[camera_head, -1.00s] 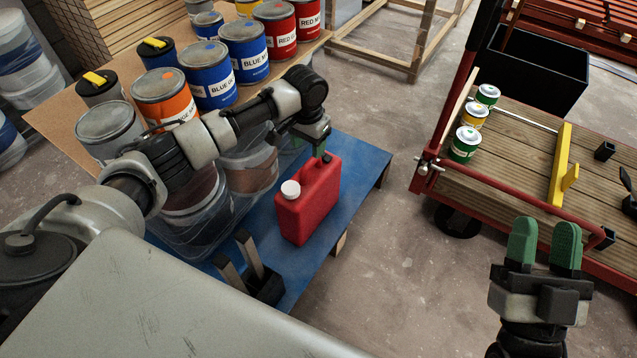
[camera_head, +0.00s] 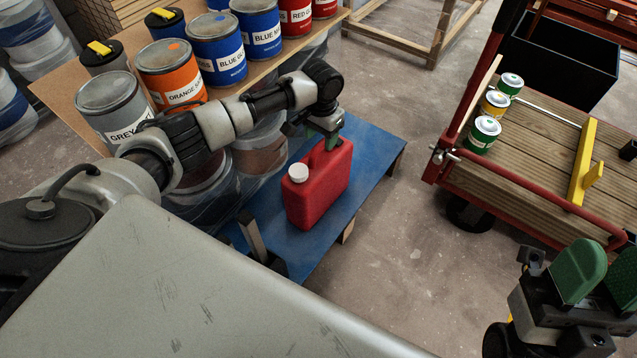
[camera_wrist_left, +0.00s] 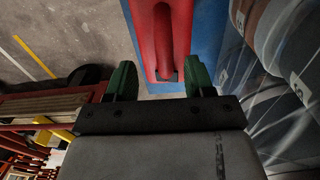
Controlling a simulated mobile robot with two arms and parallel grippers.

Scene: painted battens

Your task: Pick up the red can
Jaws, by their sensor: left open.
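The red can (camera_head: 318,190), a jerrycan with a white cap, stands upright on a blue platform (camera_head: 372,158). My left gripper (camera_head: 331,137) is open at the can's top rear, by the handle end. In the left wrist view the can (camera_wrist_left: 176,22) and its handle lie ahead, between the lines of my open left fingers (camera_wrist_left: 159,80). I cannot tell whether the fingers touch it. My right gripper (camera_head: 600,275) is open and empty at the lower right, over the floor beside a cart.
Paint tins, including a blue one (camera_head: 217,48) and an orange one (camera_head: 171,75), stand on a shelf behind my left arm. Wrapped buckets (camera_head: 262,150) stand close left of the can. A wooden cart (camera_head: 530,150) carries small tins (camera_head: 483,134). Bare floor separates platform and cart.

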